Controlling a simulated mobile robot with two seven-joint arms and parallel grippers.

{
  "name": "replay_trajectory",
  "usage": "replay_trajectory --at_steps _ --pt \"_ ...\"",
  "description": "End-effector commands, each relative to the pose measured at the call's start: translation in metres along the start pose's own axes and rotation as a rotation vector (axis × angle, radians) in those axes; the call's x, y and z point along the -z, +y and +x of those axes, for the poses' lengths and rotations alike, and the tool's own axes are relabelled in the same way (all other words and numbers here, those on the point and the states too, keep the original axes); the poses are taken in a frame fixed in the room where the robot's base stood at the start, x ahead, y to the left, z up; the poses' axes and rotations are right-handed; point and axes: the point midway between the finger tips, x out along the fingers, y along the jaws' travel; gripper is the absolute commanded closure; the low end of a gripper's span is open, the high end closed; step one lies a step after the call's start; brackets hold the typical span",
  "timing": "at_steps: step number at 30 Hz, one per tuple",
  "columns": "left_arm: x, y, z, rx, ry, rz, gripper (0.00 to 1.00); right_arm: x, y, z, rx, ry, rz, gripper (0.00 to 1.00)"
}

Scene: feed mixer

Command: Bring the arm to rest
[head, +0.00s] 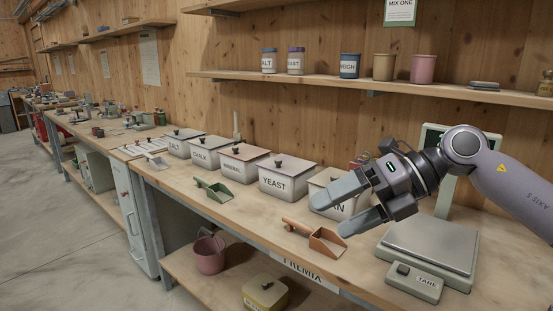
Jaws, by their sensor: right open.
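My right arm reaches in from the right in the head view. Its gripper (345,211) is open and empty, with its fingers apart. It hangs in front of a white bin whose label is partly hidden, the visible letters ending in "AN" (326,207). A brown scoop with a wooden handle (326,242) lies on the bench just below the fingertips, apart from them as far as I can tell. My left gripper is not in view.
A scale (430,245) stands below my right forearm. Lidded bins, including YEAST (285,184), line the bench to the left. A green scoop (217,191) lies in front of them. A shelf (380,86) with jars runs above. The floor (70,230) at left is clear.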

Motion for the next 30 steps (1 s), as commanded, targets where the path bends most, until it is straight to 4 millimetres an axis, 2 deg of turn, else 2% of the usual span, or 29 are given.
replay_trajectory --at_steps 1,6,11,16,20,23,26,30 --pt "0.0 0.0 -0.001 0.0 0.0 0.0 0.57 0.007 0.003 0.018 -0.088 0.001 0.031 0.01" --pt "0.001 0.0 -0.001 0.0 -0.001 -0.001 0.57 0.021 0.016 0.057 -0.36 -0.045 0.155 0.01" --pt "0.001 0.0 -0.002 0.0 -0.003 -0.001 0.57 0.029 0.022 0.077 -0.591 -0.123 0.32 0.01" --pt "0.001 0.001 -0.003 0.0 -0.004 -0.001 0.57 0.033 0.011 0.087 -0.796 -0.241 0.543 0.01" --pt "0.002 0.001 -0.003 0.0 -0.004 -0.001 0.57 0.037 -0.011 0.09 -0.919 -0.351 0.74 0.01" --pt "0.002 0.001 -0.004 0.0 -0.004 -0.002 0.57 0.044 -0.034 0.092 -0.992 -0.444 0.906 0.01" --pt "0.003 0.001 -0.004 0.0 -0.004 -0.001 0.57 0.055 -0.064 0.094 -1.042 -0.544 1.082 0.01" --pt "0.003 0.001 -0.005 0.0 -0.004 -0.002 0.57 0.081 -0.113 0.098 -1.074 -0.69 1.341 0.01"
